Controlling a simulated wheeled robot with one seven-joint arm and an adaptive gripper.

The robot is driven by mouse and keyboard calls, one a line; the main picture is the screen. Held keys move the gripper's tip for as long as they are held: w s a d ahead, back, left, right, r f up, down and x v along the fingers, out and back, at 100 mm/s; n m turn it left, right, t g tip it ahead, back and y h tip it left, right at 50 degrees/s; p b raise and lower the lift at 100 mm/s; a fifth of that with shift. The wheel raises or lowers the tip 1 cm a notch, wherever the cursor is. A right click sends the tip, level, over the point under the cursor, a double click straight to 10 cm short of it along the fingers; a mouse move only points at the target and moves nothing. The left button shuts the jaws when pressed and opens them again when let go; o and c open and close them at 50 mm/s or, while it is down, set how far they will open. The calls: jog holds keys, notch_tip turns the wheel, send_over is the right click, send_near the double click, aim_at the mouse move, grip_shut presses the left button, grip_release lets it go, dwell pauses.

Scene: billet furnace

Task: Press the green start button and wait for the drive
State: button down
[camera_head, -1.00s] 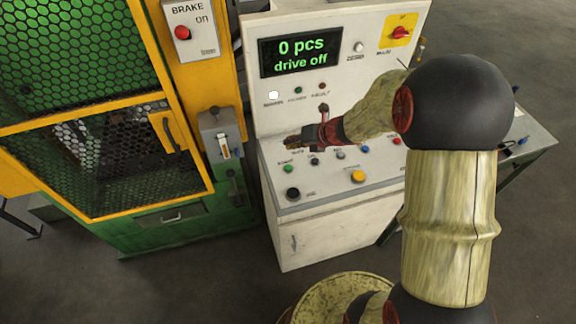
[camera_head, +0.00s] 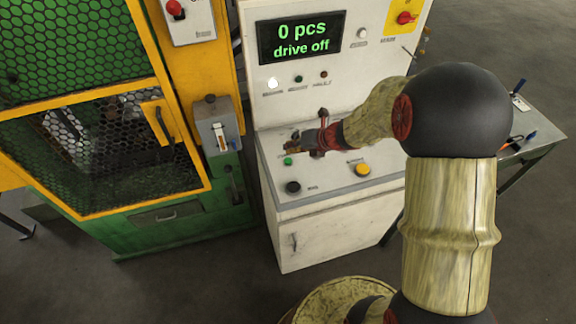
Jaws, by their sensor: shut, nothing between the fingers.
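The green start button (camera_head: 288,161) is on the sloped top of the white control console (camera_head: 315,238), at its left side. My gripper (camera_head: 289,147) is shut and empty. In the picture its tip is just above the green button, with a small gap between them; I cannot tell its height over the panel. The display (camera_head: 300,38) on the upright panel reads "0 pcs" and "drive off".
A black knob (camera_head: 293,187) and a yellow button (camera_head: 362,170) are near the panel's front. My arm hides the other panel buttons. A guarded green machine (camera_head: 180,235) with a yellow door frame stands left. A side table (camera_head: 530,148) is right.

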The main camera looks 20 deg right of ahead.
aim_at(290, 159)
jog(key=shift+f+b, duration=0.5)
jog(key=shift+f, duration=0.5)
dwell(0.7)
jog(key=shift+f, duration=0.4)
jog(key=shift+f+b, duration=0.45)
jog(key=shift+b, duration=0.05)
dwell(0.5)
dwell(0.3)
jog(key=shift+r+p, duration=0.9)
notch_tip(290, 159, up, 5)
jog(key=p, duration=0.5)
